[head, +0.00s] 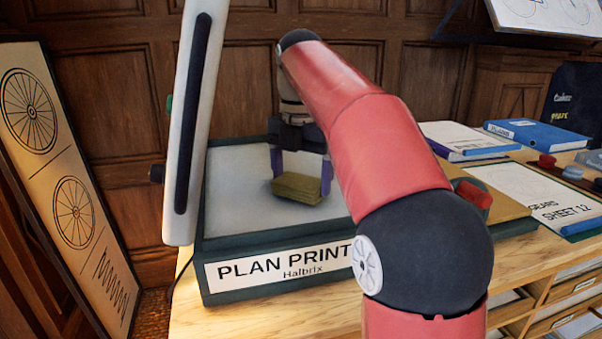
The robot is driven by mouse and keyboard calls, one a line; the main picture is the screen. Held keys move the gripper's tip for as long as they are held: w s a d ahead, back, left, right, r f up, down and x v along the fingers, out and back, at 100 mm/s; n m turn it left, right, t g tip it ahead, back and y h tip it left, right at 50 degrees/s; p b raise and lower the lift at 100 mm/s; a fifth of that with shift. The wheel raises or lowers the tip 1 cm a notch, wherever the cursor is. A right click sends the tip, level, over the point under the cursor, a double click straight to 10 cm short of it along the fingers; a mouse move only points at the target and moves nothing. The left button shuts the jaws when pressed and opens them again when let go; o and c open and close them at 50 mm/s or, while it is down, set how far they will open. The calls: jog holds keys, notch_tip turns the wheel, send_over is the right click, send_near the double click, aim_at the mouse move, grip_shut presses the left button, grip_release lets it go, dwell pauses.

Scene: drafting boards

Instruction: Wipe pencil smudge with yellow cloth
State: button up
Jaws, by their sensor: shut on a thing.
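My gripper (299,165) points down over the plan printer, with its purple fingers on either side of a folded yellow cloth (298,188). It is shut on the cloth. The cloth is at the grey top (235,200) of the printer, near the middle; I cannot tell for sure whether it presses on it. A faint dark patch shows at the cloth's left edge and may be the pencil smudge or a shadow. My red arm hides the right part of the printer top.
A tall white upright panel (196,120) stands at the printer's left edge. To the right are a board labelled gears sheet 12 (530,190), a blue book (535,135) and a red cylinder (474,193). A wheel drawing board (60,180) leans at the far left.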

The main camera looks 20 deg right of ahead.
jog(key=shift+f, duration=0.4)
